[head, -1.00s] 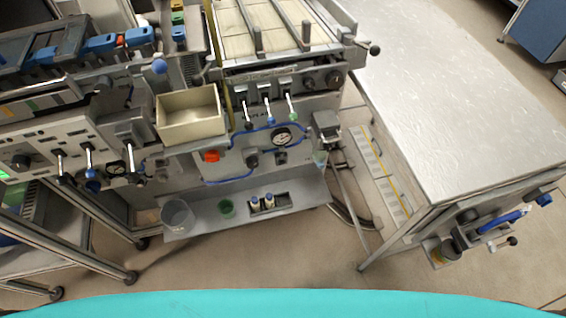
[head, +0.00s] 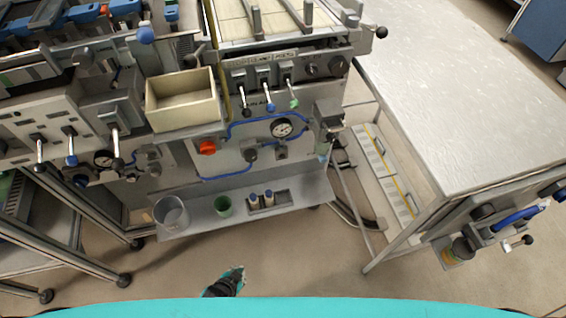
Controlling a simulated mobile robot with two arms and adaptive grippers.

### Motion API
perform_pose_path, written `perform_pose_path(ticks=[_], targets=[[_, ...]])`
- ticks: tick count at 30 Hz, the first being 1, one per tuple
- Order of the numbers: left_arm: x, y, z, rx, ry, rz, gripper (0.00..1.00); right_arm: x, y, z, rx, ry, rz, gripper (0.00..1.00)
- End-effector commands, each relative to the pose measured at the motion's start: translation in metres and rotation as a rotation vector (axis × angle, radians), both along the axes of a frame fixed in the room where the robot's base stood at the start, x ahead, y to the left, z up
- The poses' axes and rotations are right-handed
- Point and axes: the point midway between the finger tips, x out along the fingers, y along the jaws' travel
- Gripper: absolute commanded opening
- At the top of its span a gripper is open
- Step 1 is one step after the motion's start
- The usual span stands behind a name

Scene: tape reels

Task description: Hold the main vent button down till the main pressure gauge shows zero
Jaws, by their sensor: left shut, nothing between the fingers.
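A round white-faced pressure gauge (head: 281,127) sits on the front panel of the middle machine, with blue tubing around it. Its needle is too small to read. A red knob or button (head: 207,147) is on the same panel to the left, and a dark round knob (head: 250,155) lies between them. I cannot tell which of these is the main vent button. My left gripper (head: 236,274) shows at the bottom of the head view, low in front of the machine. It is shut and empty, well apart from the panel. My right gripper is not in view.
A second gauge (head: 103,158) is on the left machine. A cream bin (head: 181,100) juts out above the red knob. A metal table (head: 465,95) stands at right. The floor in front is clear.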

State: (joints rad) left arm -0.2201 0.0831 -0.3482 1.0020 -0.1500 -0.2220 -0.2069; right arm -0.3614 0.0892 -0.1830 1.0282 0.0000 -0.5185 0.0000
Motion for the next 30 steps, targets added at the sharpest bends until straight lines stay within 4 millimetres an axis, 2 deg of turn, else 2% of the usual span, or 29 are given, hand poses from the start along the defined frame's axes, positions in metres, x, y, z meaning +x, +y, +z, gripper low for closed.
perform_pose_path(ticks=[1, 6, 12, 15, 21, 24, 30], targets=[[0.023, -0.013, 0.003, 0.002, -0.058, -0.045, 0.0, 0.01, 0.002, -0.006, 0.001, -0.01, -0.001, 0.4], [0.085, -0.055, 0.041, 0.025, -0.252, -0.198, 0.0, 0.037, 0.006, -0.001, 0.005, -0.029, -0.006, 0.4], [0.143, -0.107, 0.103, 0.066, -0.503, -0.364, 0.0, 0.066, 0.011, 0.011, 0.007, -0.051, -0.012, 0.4], [0.162, -0.131, 0.138, 0.092, -0.627, -0.435, 0.0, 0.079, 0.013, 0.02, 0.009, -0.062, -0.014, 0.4], [0.18, -0.165, 0.198, 0.138, -0.823, -0.53, 0.0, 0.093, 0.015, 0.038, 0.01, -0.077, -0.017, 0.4], [0.182, -0.174, 0.217, 0.154, -0.88, -0.554, 0.0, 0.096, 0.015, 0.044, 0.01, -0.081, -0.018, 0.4], [0.183, -0.18, 0.23, 0.164, -0.915, -0.568, 0.0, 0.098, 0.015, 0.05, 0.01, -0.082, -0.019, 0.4]])
